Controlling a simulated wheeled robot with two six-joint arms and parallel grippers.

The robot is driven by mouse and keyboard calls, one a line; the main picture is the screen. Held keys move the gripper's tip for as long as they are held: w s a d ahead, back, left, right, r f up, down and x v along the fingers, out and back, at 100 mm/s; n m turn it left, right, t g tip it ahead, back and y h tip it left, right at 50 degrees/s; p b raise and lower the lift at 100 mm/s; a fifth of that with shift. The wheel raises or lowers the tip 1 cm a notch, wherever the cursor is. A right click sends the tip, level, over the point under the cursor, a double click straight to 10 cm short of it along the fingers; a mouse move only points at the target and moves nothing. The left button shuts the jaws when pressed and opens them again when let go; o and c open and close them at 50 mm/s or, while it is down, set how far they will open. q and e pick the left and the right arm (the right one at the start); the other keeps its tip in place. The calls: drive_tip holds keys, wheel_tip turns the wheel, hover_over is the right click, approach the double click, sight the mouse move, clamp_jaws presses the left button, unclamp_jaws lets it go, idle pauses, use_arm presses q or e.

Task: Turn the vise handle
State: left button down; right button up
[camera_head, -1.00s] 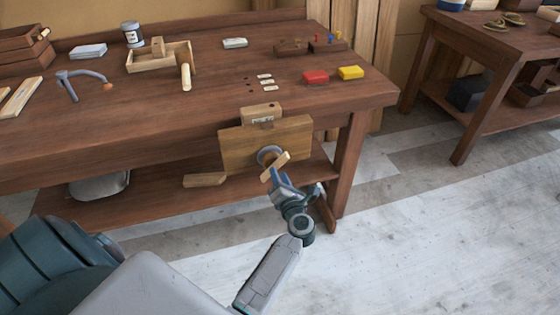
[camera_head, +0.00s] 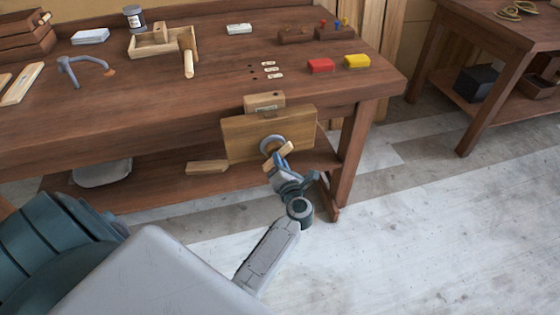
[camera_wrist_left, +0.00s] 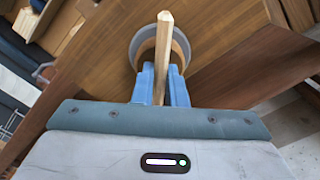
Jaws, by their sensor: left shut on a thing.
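The vise (camera_head: 240,139) is a wooden jaw board on the front of the workbench. Its grey round hub (camera_head: 272,144) carries a light wooden handle bar (camera_head: 284,150), which slants up to the right in the head view. My left gripper (camera_head: 277,163) is shut on the handle bar. In the left wrist view the blue fingers (camera_wrist_left: 161,85) lie on both sides of the handle (camera_wrist_left: 164,50), and the hub ring (camera_wrist_left: 183,48) shows behind it. The handle's lower part is hidden between the fingers. My right gripper is not in view.
A bench leg (camera_head: 352,155) stands right of the vise. The floor to the right is clear.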

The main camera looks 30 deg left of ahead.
use_arm(q)
drive_tip(key=shift+f+m+p, duration=0.2)
drive_tip(key=shift+m+p, duration=3.95)
drive_tip(key=shift+m, duration=0.25)
drive_tip(key=shift+f, duration=0.1)
drive_tip(key=c, duration=1.5)
unclamp_jaws()
drive_tip(key=shift+o, duration=0.2)
drive_tip(key=shift+d, duration=0.1)
drive_tip(key=shift+s, duration=0.1)
